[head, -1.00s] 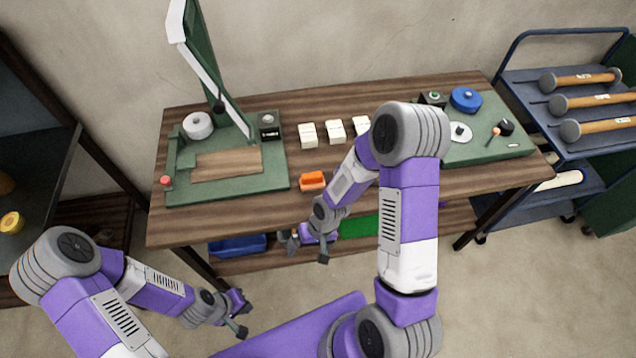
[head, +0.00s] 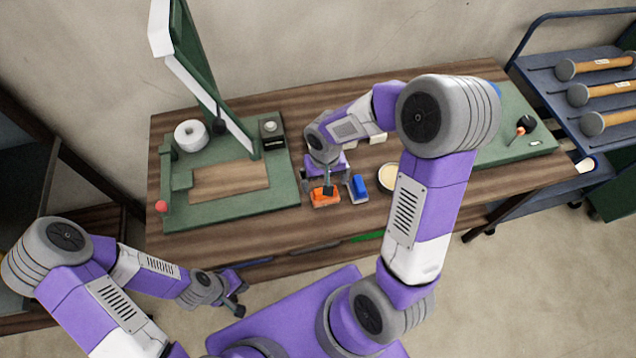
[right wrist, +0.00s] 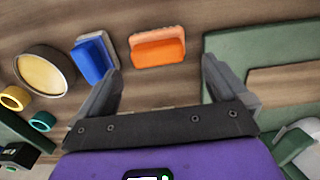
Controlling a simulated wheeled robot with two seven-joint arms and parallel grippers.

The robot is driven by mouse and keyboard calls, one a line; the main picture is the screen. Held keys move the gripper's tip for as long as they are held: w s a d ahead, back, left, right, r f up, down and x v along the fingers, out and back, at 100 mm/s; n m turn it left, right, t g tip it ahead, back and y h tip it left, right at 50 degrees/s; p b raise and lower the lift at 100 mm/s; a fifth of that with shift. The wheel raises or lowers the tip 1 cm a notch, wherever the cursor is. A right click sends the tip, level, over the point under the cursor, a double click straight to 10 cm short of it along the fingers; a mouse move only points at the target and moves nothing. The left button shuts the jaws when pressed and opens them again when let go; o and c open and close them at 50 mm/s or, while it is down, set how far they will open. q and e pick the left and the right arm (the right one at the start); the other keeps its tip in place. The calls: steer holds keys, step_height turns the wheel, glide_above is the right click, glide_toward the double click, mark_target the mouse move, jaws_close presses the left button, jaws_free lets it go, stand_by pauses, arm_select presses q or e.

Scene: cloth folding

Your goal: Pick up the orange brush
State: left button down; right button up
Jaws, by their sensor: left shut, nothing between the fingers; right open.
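The orange brush (head: 325,197) lies on the wooden table just right of the green board in the head view, partly covered by my right gripper (head: 328,186). In the right wrist view the orange brush (right wrist: 157,47) lies ahead of the fingertips, between their lines. My right gripper (right wrist: 160,80) is open and empty, above the table. My left gripper (head: 238,300) is shut and empty, low in front of the table, away from the brush.
A blue brush (right wrist: 95,58) lies close beside the orange one, near the left finger. A round tan-topped container (right wrist: 44,72) stands beyond it. The green board (head: 225,207) with its raised frame is on the other side. A trolley with hammers (head: 600,92) stands at right.

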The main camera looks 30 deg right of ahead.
steer(key=f, duration=0.2)
steer(key=f+b, duration=0.1)
steer(key=f, duration=0.4)
steer(key=shift+s+b, duration=0.3)
steer(key=shift+b, duration=0.05)
steer(key=shift+r, duration=0.1)
steer(key=c, duration=1)
step_height(320, 180, up, 10)
steer(key=p, duration=0.2)
steer(key=shift+p, duration=0.3)
